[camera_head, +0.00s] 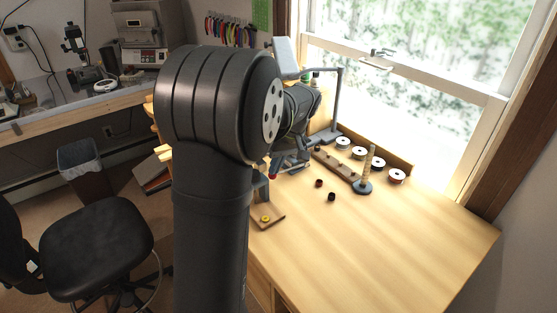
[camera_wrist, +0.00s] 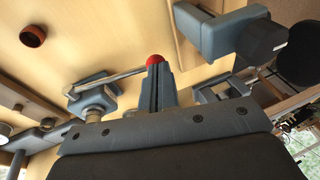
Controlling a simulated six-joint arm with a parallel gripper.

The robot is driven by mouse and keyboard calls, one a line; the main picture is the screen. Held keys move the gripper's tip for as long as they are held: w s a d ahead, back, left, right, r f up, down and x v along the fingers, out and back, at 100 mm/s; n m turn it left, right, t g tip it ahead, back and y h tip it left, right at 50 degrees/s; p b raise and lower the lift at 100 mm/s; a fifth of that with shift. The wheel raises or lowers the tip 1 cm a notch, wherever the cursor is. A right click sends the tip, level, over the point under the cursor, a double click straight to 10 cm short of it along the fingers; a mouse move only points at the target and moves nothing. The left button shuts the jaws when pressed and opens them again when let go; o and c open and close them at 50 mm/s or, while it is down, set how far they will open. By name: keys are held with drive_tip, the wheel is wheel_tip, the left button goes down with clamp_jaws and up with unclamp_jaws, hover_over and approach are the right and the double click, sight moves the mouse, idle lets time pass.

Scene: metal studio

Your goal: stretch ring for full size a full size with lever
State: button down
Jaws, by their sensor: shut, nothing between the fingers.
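My gripper (camera_wrist: 157,82) is shut and empty. Its closed fingertips are at a red ball knob (camera_wrist: 155,59); I cannot tell whether they touch it. The knob ends a thin metal lever rod (camera_wrist: 118,76) that runs left to a grey metal block (camera_wrist: 95,94), which appears to be the ring stretcher. In the head view, the knob (camera_head: 272,177) shows just below my gripper, which is partly hidden by my own arm. A small dark red-brown ring-like piece (camera_wrist: 33,36) lies on the table at the upper left of the wrist view. I see no ring on the stretcher.
Two small dark pieces (camera_head: 319,183) lie on the open table. A wooden cone on a dark base (camera_head: 363,187), a wooden rack (camera_head: 334,166) and several spools (camera_head: 397,176) stand near the window. A grey clamp-like part (camera_wrist: 222,34) is close to my gripper. The table's front right is clear.

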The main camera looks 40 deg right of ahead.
idle(0.3)
drive_tip(key=a+v, duration=0.1)
drive_tip(key=v, duration=1.1)
drive_tip(key=shift+a+r, duration=0.3)
drive_tip(key=shift+r, duration=0.25)
drive_tip(key=c, duration=2)
unclamp_jaws()
drive_tip(key=shift+s+r, duration=0.15)
drive_tip(key=shift+r, duration=0.15)
drive_tip(key=o, duration=0.4)
drive_tip(key=shift+a+r, duration=0.1)
drive_tip(key=shift+o, duration=0.3)
drive_tip(key=shift+w+a+n, duration=0.25)
drive_tip(key=shift+n, duration=0.35)
drive_tip(key=w+a+f+n+g+h, duration=0.2)
drive_tip(key=w+a+n+g+h, duration=0.1)
drive_tip(key=n, duration=0.4)
drive_tip(key=n+g+h, duration=0.1)
drive_tip(key=n+h, duration=0.3)
drive_tip(key=n, duration=0.7)
approach(289, 170)
drive_tip(key=f, duration=0.7)
drive_tip(key=shift+s+a+f, duration=0.3)
drive_tip(key=shift+s, duration=0.1)
